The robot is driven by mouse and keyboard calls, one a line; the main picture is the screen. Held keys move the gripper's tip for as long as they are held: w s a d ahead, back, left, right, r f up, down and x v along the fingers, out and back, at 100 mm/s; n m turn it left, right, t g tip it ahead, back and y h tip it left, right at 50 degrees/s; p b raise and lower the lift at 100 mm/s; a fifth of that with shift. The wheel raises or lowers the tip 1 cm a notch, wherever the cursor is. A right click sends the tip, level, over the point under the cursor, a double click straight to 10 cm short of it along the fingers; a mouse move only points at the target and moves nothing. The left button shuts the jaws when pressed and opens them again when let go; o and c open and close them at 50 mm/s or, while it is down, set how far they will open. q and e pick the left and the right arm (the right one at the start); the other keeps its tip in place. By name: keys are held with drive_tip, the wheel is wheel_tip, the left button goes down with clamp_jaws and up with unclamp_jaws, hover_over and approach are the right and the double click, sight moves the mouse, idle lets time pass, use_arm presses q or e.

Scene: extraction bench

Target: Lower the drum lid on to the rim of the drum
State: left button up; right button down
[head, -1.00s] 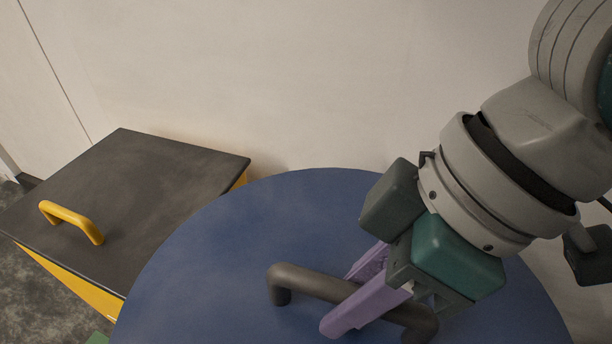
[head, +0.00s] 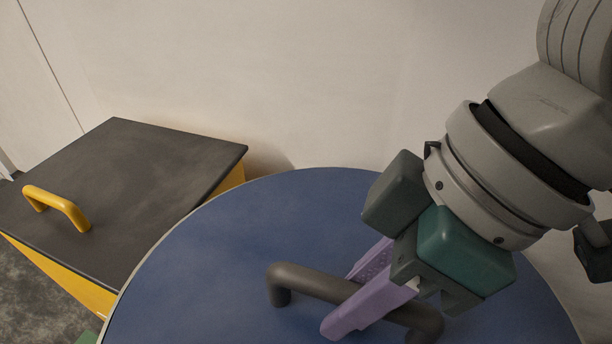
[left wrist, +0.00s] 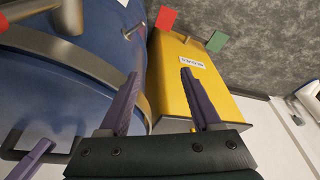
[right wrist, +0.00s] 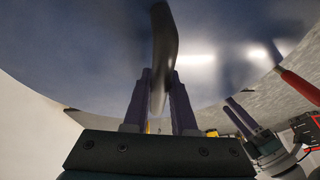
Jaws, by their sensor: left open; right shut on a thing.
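The drum lid is a large blue disc (head: 210,270) with a dark grey bar handle (head: 318,284), at the bottom middle of the head view. My right gripper (head: 358,295) is shut on this handle; the handle also shows between its fingers in the right wrist view (right wrist: 162,60). The drum is a blue body (left wrist: 98,22) with a grey band (left wrist: 60,45) in the left wrist view. Whether the lid touches the rim cannot be told. My left gripper (left wrist: 165,95) is open and empty, beside the drum and above a yellow box.
The yellow box (left wrist: 180,75) with a label stands close beside the drum. In the head view its dark top (head: 140,185) carries a yellow handle (head: 57,207). Red (left wrist: 166,18) and green (left wrist: 216,41) tabs show near it. A pale wall (head: 270,80) stands behind.

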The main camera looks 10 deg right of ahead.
drive_tip(key=shift+f, duration=0.45)
drive_tip(key=c, duration=0.8)
unclamp_jaws()
drive_tip(key=shift+w, duration=0.1)
drive_tip(key=shift+o, duration=0.8)
